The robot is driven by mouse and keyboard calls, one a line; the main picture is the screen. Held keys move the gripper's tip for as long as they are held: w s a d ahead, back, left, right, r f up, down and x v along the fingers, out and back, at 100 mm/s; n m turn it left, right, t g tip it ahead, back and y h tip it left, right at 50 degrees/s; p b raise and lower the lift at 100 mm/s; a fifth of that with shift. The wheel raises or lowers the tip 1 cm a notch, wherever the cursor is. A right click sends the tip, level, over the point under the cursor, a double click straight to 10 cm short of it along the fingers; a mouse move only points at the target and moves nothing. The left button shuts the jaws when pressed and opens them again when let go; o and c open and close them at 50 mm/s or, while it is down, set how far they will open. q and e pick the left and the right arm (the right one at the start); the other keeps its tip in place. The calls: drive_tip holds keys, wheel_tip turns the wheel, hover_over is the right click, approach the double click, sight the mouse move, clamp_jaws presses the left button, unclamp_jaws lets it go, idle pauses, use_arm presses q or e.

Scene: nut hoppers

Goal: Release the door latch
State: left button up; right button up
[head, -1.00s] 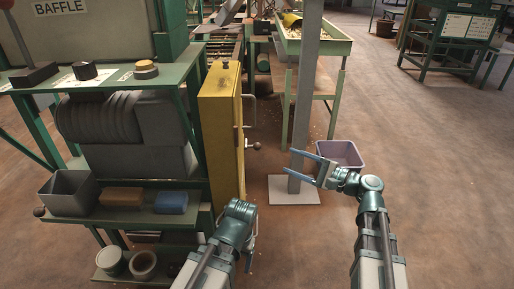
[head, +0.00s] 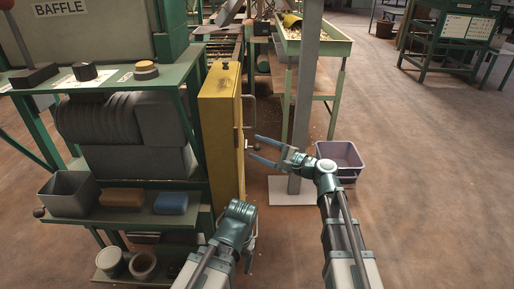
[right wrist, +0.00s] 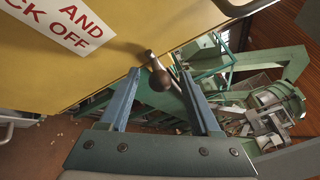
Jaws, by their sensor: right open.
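The yellow door (head: 221,130) of the cabinet appears shut in the head view. Its latch is a short lever with a brown ball knob at the door's edge. In the right wrist view the latch knob (right wrist: 160,80) lies between the two blue fingers in the picture, apart from both. My right gripper (head: 254,147) is open and empty, its fingertips at the latch; it also shows in the right wrist view (right wrist: 160,74). My left arm is folded low beside the door; its fingers cannot be made out.
A grey post (head: 303,100) on a pale base plate stands right of the door, close behind my right gripper. A mauve bin (head: 352,173) is on the floor beyond it. A green machine with a shelf stands at left.

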drive_tip(key=shift+w+a, duration=0.3)
drive_tip(key=shift+a, duration=0.2)
clamp_jaws()
